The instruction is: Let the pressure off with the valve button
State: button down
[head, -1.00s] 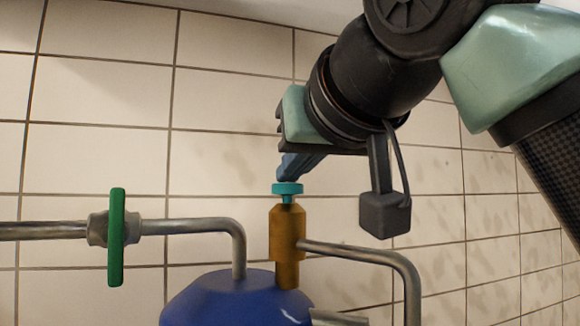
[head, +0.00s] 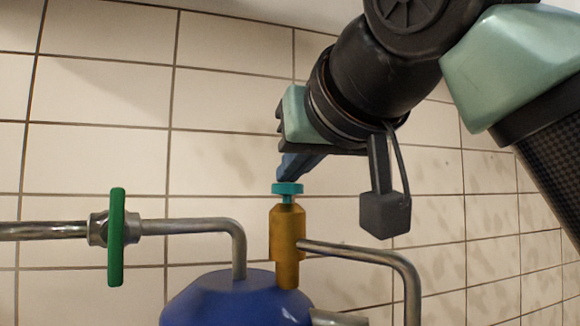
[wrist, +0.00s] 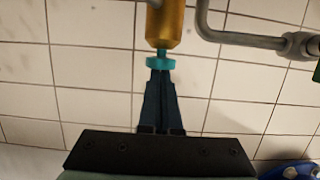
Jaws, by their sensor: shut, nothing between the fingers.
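The valve button is a teal disc (head: 287,188) on a short stem on top of the brass valve body (head: 287,232). The valve stands upright on the blue tank (head: 235,298). My gripper (head: 283,178) is shut and empty, with its fingers pointing down at the button's top. The fingertips look to be at or just touching the button; a small gap cannot be ruled out. In the wrist view, the shut fingers (wrist: 160,74) end at the teal button (wrist: 160,63), with the brass valve (wrist: 165,25) beyond it.
A green handwheel (head: 117,237) sits on a steel pipe (head: 200,226) to the left, which bends down into the tank. Another steel pipe (head: 365,253) leaves the brass valve to the right and bends down. A tiled wall (head: 100,90) stands behind.

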jog(key=shift+f, duration=0.1)
dwell(0.6)
jog(key=shift+r+p, duration=0.5)
jog(key=shift+p, duration=0.15)
notch_tip(320, 180, up, 3)
jog(key=p, duration=0.3)
jog(key=shift+w+r+p, duration=0.15)
jog(key=shift+p, duration=0.15)
jog(key=v, duration=1)
jog(key=shift+b, duration=0.45)
